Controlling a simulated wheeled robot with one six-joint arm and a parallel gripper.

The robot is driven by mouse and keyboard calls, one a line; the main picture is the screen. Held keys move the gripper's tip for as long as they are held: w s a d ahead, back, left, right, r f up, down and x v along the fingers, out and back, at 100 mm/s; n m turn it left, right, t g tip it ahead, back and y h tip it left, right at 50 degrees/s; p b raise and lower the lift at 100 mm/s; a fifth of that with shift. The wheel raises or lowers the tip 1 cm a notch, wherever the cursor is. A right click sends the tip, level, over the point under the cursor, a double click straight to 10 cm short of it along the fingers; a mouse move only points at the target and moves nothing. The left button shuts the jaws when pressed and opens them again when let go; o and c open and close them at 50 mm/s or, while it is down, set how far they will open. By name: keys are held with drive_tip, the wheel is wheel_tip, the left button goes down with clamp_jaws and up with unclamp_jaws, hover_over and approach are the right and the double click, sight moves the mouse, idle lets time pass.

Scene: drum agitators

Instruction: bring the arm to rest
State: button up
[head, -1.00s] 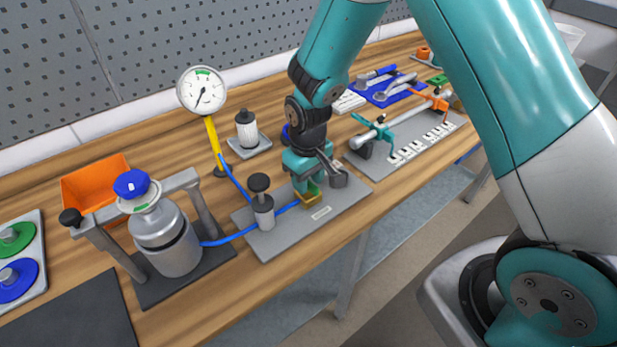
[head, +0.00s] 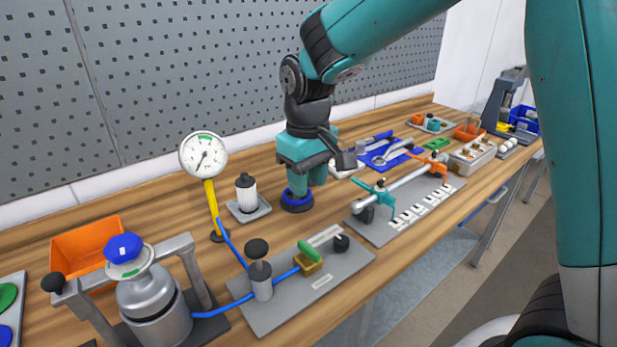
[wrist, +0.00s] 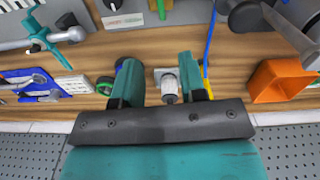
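My gripper (head: 308,181) hangs above the bench, fingers pointing down, in front of a blue ring-shaped part (head: 297,201) in the head view. In the wrist view its two fingers (wrist: 160,72) stand well apart with nothing held between them. A white cylinder with a dark cap (head: 246,192) shows beyond the gap in the wrist view (wrist: 169,88). The brass valve with a green handle (head: 309,256) on the grey plate (head: 345,263) is clear of my gripper.
The metal canister with a blue knob (head: 155,305) stands in a frame at the front left, near an orange bin (head: 88,248). A pressure gauge (head: 203,155) rises on a yellow post. A pipe fixture (head: 410,190) lies to the right. The pegboard wall (head: 200,70) bounds the back.

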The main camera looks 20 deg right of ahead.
drive_tip(key=shift+r, duration=0.4)
drive_tip(key=s+a+r+n+y, duration=0.1)
drive_tip(key=s+a+r+y, duration=0.1)
drive_tip(key=s, duration=0.9)
drive_tip(key=s+a+r+n+y, duration=0.2)
drive_tip(key=s, duration=0.9)
drive_tip(key=shift+a, duration=0.25)
